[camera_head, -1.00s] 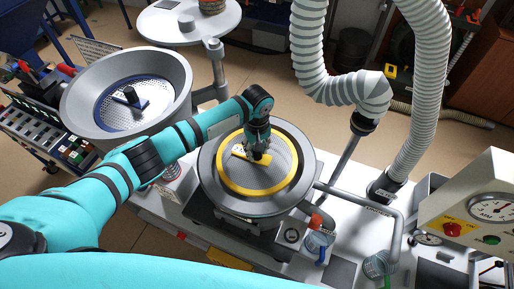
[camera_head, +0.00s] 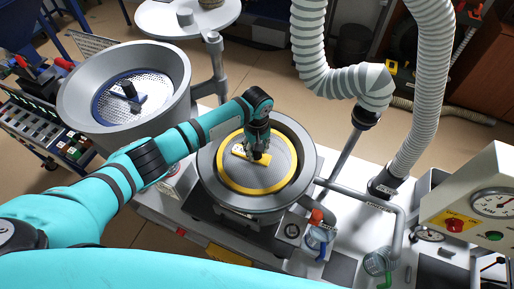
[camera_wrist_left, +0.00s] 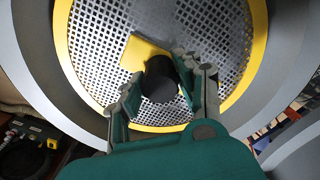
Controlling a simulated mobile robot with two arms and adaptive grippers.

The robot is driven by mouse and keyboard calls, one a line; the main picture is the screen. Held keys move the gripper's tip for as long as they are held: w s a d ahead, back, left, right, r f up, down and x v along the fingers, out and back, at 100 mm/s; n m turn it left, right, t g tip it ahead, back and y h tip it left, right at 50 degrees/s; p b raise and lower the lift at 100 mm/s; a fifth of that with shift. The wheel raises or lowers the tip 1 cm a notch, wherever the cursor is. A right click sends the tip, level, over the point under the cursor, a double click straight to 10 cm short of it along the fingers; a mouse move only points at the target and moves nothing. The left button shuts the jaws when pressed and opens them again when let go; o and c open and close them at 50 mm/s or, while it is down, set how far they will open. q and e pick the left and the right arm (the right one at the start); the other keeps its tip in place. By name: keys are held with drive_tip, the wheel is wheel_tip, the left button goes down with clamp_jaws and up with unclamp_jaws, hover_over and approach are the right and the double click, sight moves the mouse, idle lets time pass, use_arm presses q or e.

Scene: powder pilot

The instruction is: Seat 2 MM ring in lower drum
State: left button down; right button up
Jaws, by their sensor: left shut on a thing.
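The yellow-rimmed ring (camera_head: 233,182) carries a perforated metal plate, a yellow bar and a black knob. It lies within the outline of the grey lower drum (camera_head: 305,180), roughly level and close to centred. Whether it touches the drum's seat cannot be told. My left gripper (camera_head: 258,156) is above the ring's middle, shut on its black knob. In the left wrist view the fingers stand either side of the knob (camera_wrist_left: 160,80), with the yellow rim (camera_wrist_left: 258,45) around the mesh and the grey drum wall outside it. My right gripper is not in view.
A larger grey drum (camera_head: 170,112) with a blue-rimmed mesh plate (camera_head: 108,108) stands left. A ribbed hose (camera_head: 345,85) hangs behind on the right. A bent pipe (camera_head: 375,200) and a gauge panel (camera_head: 470,215) are at the right. A small round table (camera_head: 160,25) is at the back.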

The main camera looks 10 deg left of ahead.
sight(257, 157)
use_arm(q)
drive_tip(key=shift+f+b, duration=1.3)
drive_tip(key=shift+f, duration=1)
idle(0.4)
drive_tip(key=c, duration=0.8)
unclamp_jaws()
drive_tip(key=c, duration=0.3)
wheel_tip(257, 157, up, 6)
drive_tip(key=p, duration=0.6)
drive_tip(key=shift+p, duration=0.3)
drive_tip(key=shift+r, duration=2.8)
